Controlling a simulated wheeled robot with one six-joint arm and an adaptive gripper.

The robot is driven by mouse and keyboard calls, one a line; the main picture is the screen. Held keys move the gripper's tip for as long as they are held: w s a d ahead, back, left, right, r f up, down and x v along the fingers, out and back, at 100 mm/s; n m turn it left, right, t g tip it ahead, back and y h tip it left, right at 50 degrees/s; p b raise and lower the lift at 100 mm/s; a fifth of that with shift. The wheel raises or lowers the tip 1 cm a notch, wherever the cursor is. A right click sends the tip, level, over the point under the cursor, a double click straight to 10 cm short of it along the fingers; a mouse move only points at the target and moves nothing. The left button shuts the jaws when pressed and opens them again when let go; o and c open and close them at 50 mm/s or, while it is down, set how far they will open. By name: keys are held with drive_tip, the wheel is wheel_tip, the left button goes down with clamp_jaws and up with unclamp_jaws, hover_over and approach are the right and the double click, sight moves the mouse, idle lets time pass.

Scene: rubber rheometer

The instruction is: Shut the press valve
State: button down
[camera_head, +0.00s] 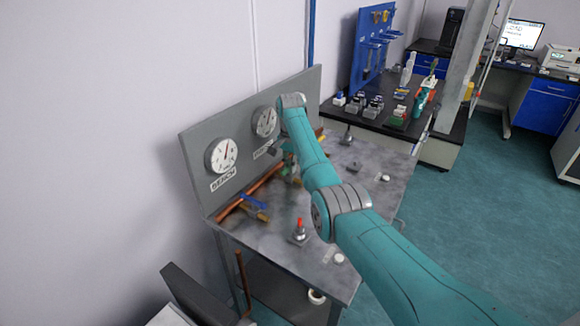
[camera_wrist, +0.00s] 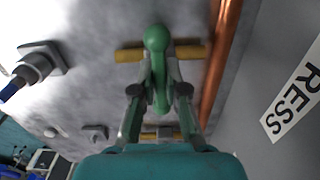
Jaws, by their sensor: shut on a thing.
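A green valve handle (camera_wrist: 157,40) with a rounded end lies between the two fingers of my gripper (camera_wrist: 160,90) in the wrist view. My gripper is shut on it. The handle points away from the gripper, across a brass-coloured valve body (camera_wrist: 130,54). A label ending in "RESS" (camera_wrist: 292,98) is on the grey panel to the right. In the head view my arm reaches over the bench, and its end largely hides the green-handled valve. The exact angle of the handle is hard to tell there.
A copper pipe (camera_wrist: 222,50) runs beside the valve. A blue-handled valve (camera_head: 252,202) sits nearer on the bench, under the left gauge (camera_head: 222,154). A second gauge (camera_head: 264,122) is on the panel. A red-topped fixture (camera_head: 299,232) stands near the front edge.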

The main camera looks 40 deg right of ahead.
drive_tip(key=c, duration=1.2)
unclamp_jaws()
wheel_tip(320, 180, up, 12)
